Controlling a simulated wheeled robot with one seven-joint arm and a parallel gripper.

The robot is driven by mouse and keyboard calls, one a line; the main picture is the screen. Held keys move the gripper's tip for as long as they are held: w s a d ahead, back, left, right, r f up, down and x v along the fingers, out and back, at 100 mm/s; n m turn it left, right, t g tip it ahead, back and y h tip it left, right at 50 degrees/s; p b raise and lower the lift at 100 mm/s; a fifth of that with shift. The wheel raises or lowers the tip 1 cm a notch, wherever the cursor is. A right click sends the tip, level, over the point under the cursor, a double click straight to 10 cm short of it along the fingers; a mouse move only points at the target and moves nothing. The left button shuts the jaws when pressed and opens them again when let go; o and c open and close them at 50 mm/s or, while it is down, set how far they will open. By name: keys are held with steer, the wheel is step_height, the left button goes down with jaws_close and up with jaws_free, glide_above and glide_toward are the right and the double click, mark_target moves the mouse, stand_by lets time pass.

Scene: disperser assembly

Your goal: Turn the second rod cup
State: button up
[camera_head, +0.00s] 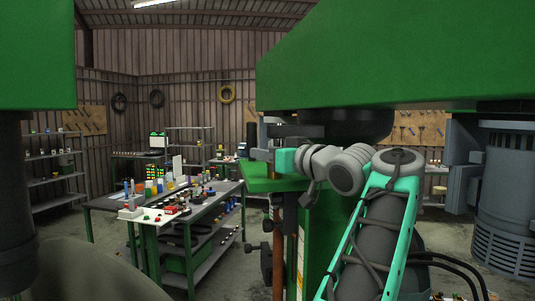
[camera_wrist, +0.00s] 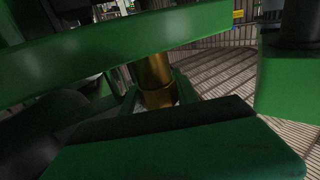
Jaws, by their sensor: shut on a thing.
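A brass-coloured cylinder, which looks like the rod cup (camera_wrist: 155,72), stands upright near the middle of the wrist view, below a green beam. My gripper (camera_wrist: 157,92) reaches toward it from the bottom of that view, with a thin green finger on each side. It is shut on the cup. The cup's top is hidden behind the beam. In the head view my arm reaches to the green machine, and my gripper (camera_head: 262,154) is small and partly hidden there. I cannot make out the cup in the head view, nor whether it is turned.
A large green machine housing (camera_head: 400,60) hangs over my arm. A green plate (camera_head: 262,184) lies just below my gripper. A grey motor-like cylinder (camera_head: 508,190) stands at the right. A workbench (camera_head: 150,218) with small parts stands at the left, with open floor before it.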

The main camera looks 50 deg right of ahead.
jaws_close()
